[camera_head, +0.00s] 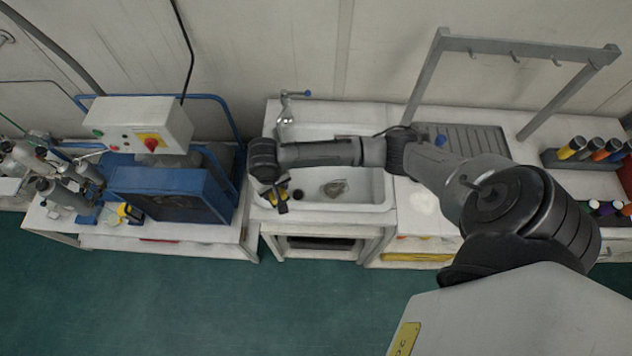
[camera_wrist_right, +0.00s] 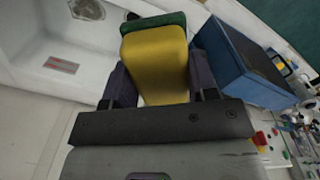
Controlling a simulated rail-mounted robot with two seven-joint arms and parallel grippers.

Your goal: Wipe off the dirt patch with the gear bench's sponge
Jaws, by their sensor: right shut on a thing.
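My right gripper (camera_head: 281,197) is over the left rim of the white sink (camera_head: 376,208). It is shut on a yellow sponge with a green layer. The sponge (camera_wrist_right: 157,62) fills the space between the two dark fingers in the right wrist view, its green end pointing away from the gripper. In the head view only small bits of yellow show at the gripper. A round brownish mark (camera_head: 335,188) lies in the sink basin; I cannot tell if it is the drain or the dirt patch. My left gripper is out of view.
A blue box-shaped unit (camera_head: 172,192) stands on the bench left of the sink, close to my right gripper. A faucet (camera_head: 286,112) rises at the sink's back left. A grey rack frame (camera_head: 530,48) stands on the right counter, with coloured bottles (camera_head: 571,148) beyond.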

